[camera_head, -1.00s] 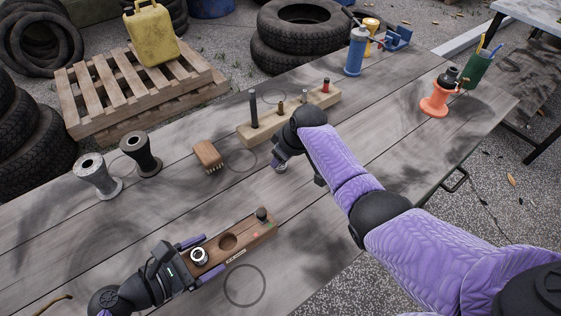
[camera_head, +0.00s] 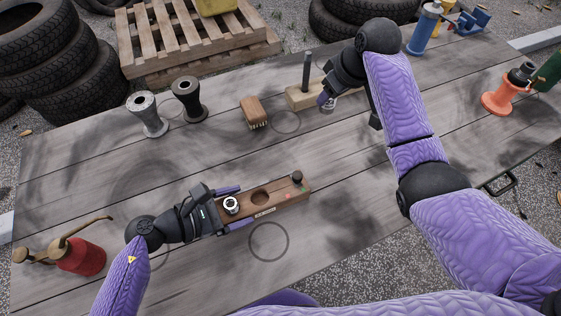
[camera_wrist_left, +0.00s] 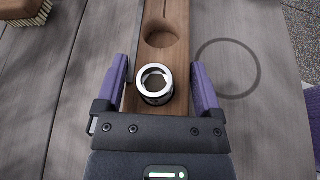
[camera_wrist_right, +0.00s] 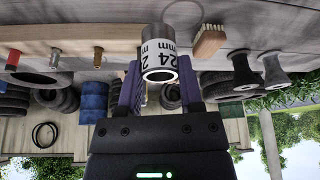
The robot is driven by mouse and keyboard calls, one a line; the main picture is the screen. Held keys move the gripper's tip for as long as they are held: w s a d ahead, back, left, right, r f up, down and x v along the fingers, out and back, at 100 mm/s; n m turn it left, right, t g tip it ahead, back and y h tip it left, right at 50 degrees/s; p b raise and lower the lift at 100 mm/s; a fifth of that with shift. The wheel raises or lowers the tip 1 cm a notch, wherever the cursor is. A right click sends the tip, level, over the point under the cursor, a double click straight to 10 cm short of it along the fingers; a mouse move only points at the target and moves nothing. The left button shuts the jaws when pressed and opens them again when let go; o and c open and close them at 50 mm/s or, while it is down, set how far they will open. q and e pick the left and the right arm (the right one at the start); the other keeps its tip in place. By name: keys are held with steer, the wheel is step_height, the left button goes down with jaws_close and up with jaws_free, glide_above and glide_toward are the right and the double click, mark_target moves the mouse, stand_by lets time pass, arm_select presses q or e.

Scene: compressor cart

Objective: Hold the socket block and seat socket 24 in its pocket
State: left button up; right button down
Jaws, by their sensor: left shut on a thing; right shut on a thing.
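The wooden socket block (camera_head: 288,191) lies on the bench, with an empty round pocket (camera_head: 260,197) and a dark socket (camera_head: 297,177) at its far end. My left gripper (camera_head: 243,205) is shut across the block's near end; its fingers flank it in the left wrist view (camera_wrist_left: 158,65). A chrome socket (camera_head: 231,205) stands in the block between those fingers. My right gripper (camera_head: 325,98) is shut on socket 24 (camera_wrist_right: 157,52), whose "24 mm" label shows in the right wrist view. It holds the socket near the rack, away from the block.
A wooden rack (camera_head: 301,97) with a dark post stands behind my right gripper, partly hidden. A brush (camera_head: 253,112) and two spools (camera_head: 148,115) stand left of it. A red oil can (camera_head: 80,256) is at the front left. The bench between block and brush is clear.

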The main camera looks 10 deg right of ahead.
steer(key=s+a+r+n+g+y, duration=0.1)
steer(key=s+a+n, duration=0.35)
steer(key=a, duration=0.35)
steer(key=n+g+y, duration=0.1)
steer(key=n+g, duration=0.3)
steer(key=n, duration=0.5)
glide_above(252, 203)
steer(key=d, duration=0.2)
steer(key=shift+m, duration=0.25)
step_height(252, 203, down, 9)
steer(key=shift+w+r, duration=0.1)
steer(key=shift+f+t, duration=0.3)
steer(key=shift+c, duration=1.2)
jaws_free()
steer(key=shift+f, duration=0.15)
